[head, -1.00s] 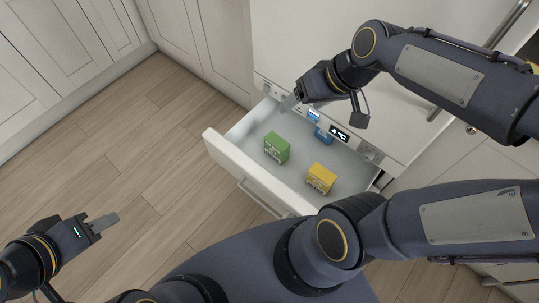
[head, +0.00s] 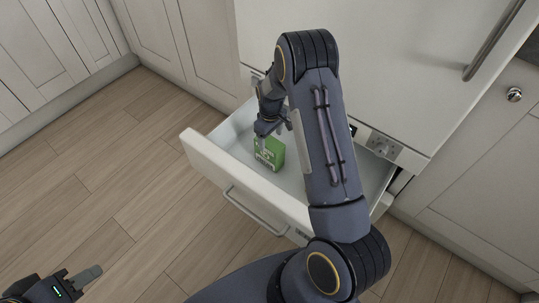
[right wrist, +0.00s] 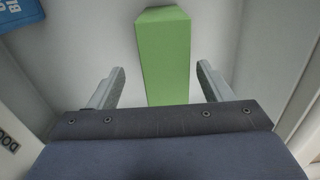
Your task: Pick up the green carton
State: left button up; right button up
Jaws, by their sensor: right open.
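The green carton (head: 270,155) stands in the open white drawer, partly covered by my right gripper in the head view. My right gripper (head: 261,141) is over the drawer at the carton. In the right wrist view the green carton (right wrist: 163,58) lies between the two spread fingers of my right gripper (right wrist: 160,68), with a gap on each side. Its lower end is hidden behind the gripper body. My left gripper (head: 86,276) is at the bottom left over the floor, away from the drawer; its finger gap cannot be made out.
A blue package (right wrist: 17,28) shows at the upper left in the right wrist view. My right arm covers the drawer's right part, hiding the yellow carton seen earlier. The wooden floor (head: 120,210) at left is clear.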

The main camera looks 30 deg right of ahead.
aim_at(273, 157)
jog(key=f, duration=0.2)
jog(key=f+b, duration=0.2)
jog(key=f, duration=0.1)
jog(key=shift+s+a+f, duration=0.15)
jog(key=shift+a+f, duration=0.1)
jog(key=shift+f, duration=0.05)
jog(key=shift+r, duration=0.1)
jog(key=c, duration=1.2)
jog(key=shift+c, duration=0.4)
jog(key=shift+r, duration=0.1)
